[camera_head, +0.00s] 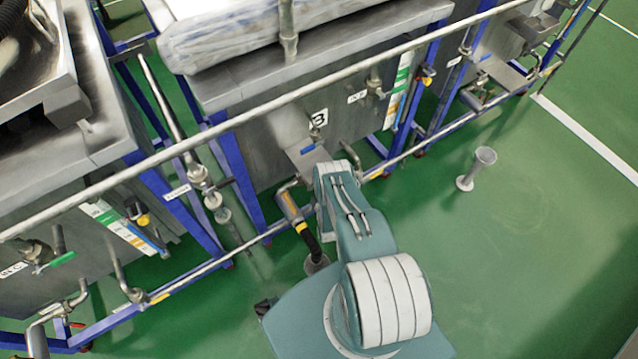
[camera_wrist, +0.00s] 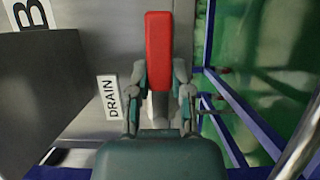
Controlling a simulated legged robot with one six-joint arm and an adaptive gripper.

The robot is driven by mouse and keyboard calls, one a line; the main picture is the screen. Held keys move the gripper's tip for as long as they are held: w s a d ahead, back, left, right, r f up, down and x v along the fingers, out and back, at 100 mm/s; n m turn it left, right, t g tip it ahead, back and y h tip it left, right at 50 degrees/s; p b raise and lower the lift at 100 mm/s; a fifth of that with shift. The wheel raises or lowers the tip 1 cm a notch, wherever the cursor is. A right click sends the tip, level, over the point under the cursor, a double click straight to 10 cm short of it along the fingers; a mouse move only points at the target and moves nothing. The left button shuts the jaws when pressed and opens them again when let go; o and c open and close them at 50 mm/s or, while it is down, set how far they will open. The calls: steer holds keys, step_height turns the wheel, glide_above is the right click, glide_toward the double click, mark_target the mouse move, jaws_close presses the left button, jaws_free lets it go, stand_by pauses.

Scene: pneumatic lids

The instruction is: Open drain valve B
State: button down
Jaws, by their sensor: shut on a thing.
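In the wrist view a red valve handle (camera_wrist: 158,40) stands upright in the middle. My gripper (camera_wrist: 160,82) is shut on its lower part, one finger on each side. A white label reading DRAIN (camera_wrist: 109,97) is just left of the fingers. A sign with the letter B (camera_wrist: 30,14) is at the top left, partly cut off. In the head view the B sign (camera_head: 319,118) is on the front of the middle metal tank (camera_head: 265,140). My arm hides the gripper and the red handle there. The valve's body is hidden behind my gripper in the wrist view.
Blue frame legs (camera_wrist: 237,110) stand right of the handle. A long rail (camera_head: 255,106) and a lower pipe cross in front of the tanks. A blue handle (camera_head: 308,149) is below the B sign. Green floor (camera_head: 520,240) is open at the right, with a funnel-topped stand (camera_head: 477,170).

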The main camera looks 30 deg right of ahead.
steer(key=shift+a, duration=0.25)
steer(key=c, duration=0.5)
jaws_free()
